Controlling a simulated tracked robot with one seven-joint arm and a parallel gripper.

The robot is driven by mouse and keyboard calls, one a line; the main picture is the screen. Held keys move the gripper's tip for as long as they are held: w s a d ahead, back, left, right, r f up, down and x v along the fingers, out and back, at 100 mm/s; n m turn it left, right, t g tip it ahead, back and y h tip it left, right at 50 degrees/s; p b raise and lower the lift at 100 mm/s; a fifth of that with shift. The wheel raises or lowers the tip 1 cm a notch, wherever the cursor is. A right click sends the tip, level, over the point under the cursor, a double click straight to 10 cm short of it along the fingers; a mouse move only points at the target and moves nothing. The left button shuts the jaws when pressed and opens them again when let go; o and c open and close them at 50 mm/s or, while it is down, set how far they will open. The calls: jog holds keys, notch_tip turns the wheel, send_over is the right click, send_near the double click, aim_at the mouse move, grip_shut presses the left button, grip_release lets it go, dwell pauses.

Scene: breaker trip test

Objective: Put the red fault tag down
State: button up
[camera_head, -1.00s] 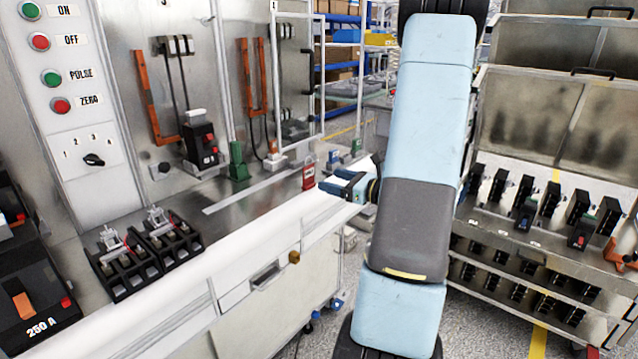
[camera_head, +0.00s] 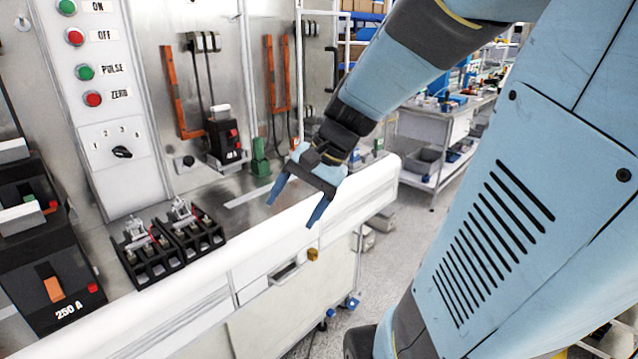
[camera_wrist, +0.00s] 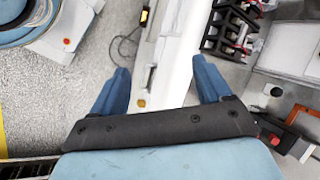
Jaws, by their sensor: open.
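My gripper (camera_head: 292,211) is open and empty over the white front edge of the workbench (camera_head: 330,207), its fingers pointing down. In the wrist view its two blue fingers (camera_wrist: 160,88) stand wide apart with only the white bench edge and floor between them. I cannot make out the red fault tag in either current view; the gripper and arm hide part of the bench top behind them.
Black terminal blocks (camera_head: 168,243) sit on the bench left of my gripper. A large 250 A breaker (camera_head: 52,265) stands at the far left. A small breaker (camera_head: 225,138) and a green block (camera_head: 260,158) stand at the back panel. The metal top between is mostly clear.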

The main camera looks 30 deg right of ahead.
jog(key=s+d+r+n+t+h, duration=0.2)
jog(key=s+r+n+t+h, duration=0.1)
jog(key=s+r+n+h, duration=0.2)
jog(key=shift+s+d+r+n+t+h, duration=0.2)
jog(key=shift+s+r+n+t+h, duration=0.3)
jog(key=shift+n, duration=0.9)
